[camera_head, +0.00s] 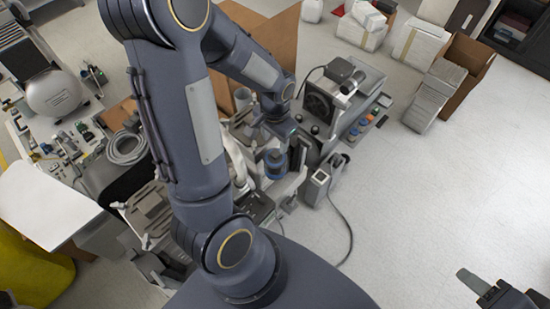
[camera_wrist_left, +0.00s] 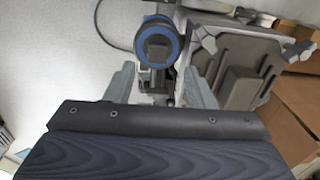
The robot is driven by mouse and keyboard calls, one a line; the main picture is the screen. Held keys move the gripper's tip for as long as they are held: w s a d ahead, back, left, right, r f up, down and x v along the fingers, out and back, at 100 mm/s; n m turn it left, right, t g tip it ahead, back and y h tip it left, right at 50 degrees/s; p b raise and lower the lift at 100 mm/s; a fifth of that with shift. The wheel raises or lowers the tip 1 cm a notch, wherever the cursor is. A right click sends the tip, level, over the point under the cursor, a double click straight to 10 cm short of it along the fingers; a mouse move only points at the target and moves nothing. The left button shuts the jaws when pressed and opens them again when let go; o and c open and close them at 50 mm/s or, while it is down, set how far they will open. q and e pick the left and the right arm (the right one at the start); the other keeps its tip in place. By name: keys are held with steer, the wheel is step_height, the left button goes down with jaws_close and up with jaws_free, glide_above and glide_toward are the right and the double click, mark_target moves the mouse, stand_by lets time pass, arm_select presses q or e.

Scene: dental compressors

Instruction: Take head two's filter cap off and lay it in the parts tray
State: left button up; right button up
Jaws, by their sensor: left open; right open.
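A round part with a blue ring and dark centre (camera_wrist_left: 157,48) is in the left wrist view, between and just beyond the fingertips of my left gripper (camera_wrist_left: 158,78). My left gripper is open, and I cannot tell whether a finger touches the part. In the head view my left wrist hangs over the compressor unit (camera_head: 320,105), and its fingertips are hard to make out. A blue round part (camera_head: 275,163) shows just below it. I cannot tell for certain which part is head two's cap or which surface is the parts tray. My right gripper (camera_head: 497,290) is open and empty at bottom right.
Small blue and orange round parts (camera_head: 364,121) stand along the unit's right side. A small grey box (camera_head: 318,187) with a cable stands on the floor. Cardboard boxes (camera_head: 466,70) stand at the back right. Hoses and fittings (camera_head: 125,148) crowd the left. The right floor is clear.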

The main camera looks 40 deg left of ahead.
mark_target(275, 153)
arm_select(q)
step_height(275, 153, down, 6)
steer(key=shift+s+d+r+b, duration=0.1)
steer(key=shift+d+r+b, duration=0.05)
steer(key=shift+r+b, duration=0.15)
steer(key=c, duration=1.1)
steer(key=shift+o, duration=0.2)
steer(key=shift+r, duration=0.15)
